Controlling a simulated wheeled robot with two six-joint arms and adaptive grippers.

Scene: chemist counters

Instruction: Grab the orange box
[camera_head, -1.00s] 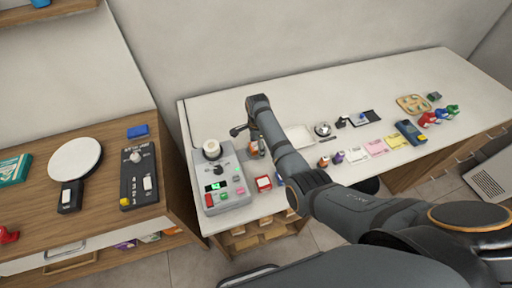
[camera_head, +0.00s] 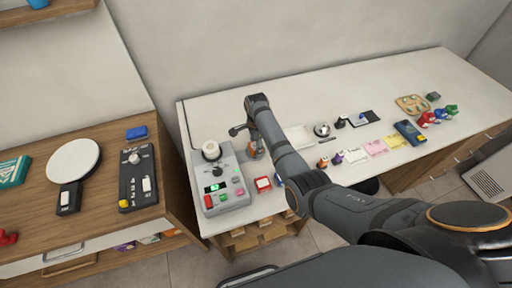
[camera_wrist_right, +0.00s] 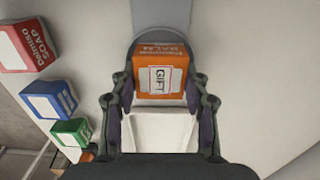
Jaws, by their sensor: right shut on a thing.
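The orange box (camera_wrist_right: 160,75) shows in the right wrist view with a white "GIFT" label on its face. It sits between the two dark fingers of my right gripper (camera_wrist_right: 162,98), which is shut on it. In the head view, my right gripper (camera_head: 248,134) is over the white counter beside the grey control machine, and only a small patch of the orange box (camera_head: 253,150) shows below it. I cannot tell whether the box touches the counter. My left gripper is in neither view.
The grey machine (camera_head: 221,190) with buttons stands close left of my right gripper. A red soap box (camera_wrist_right: 21,45), a blue box (camera_wrist_right: 48,99) and a green box (camera_wrist_right: 72,132) stand nearby. A bell (camera_head: 322,129) and several small items lie farther right on the white counter (camera_head: 222,113).

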